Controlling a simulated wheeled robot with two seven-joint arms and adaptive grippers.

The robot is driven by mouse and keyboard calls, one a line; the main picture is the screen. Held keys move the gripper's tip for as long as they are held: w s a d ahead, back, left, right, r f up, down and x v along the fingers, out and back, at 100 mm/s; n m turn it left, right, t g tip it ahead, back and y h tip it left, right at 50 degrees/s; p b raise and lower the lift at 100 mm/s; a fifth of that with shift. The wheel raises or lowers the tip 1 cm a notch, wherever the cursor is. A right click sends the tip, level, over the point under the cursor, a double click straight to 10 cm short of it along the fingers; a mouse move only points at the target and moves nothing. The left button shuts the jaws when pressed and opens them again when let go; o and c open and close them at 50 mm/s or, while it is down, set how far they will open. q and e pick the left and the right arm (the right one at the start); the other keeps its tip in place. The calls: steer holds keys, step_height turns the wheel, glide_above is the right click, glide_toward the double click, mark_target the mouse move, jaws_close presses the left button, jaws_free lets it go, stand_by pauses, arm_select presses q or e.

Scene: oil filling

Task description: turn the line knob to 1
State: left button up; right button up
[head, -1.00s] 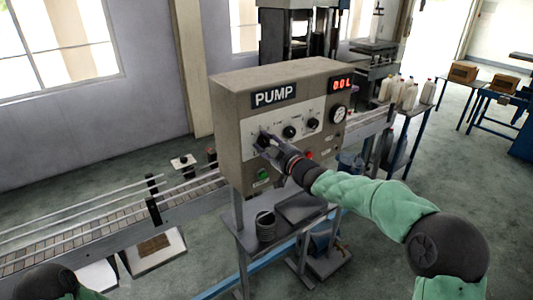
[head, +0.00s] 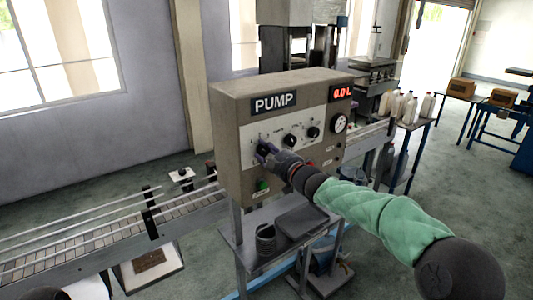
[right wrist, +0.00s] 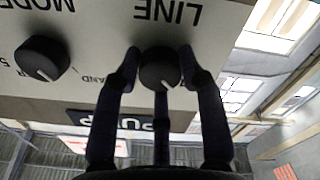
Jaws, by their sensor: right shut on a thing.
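The line knob (right wrist: 160,68) is a round black knob with a white pointer mark, under the word LINE, which reads upside down in the right wrist view. My right gripper (right wrist: 160,60) has one finger on each side of it and is shut on it. In the head view, my right gripper (head: 264,152) is at the leftmost knob of the pump panel (head: 228,135) and covers most of that knob. The number marks around the knob are too small or hidden to read.
The mode knob (right wrist: 42,58) is beside the line knob; another black knob (head: 314,132) is further right. A gauge (head: 339,123), a red display (head: 342,93) reading 0.0 L and a green button (head: 262,186) are on the panel. A conveyor (head: 100,235) runs behind.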

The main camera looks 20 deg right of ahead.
steer(key=shift+r, duration=0.35)
steer(key=o, duration=1.1)
steer(key=shift+o, duration=0.2)
steer(key=shift+a+f, duration=0.1)
steer(key=shift+f, duration=0.15)
steer(key=v, duration=1.2)
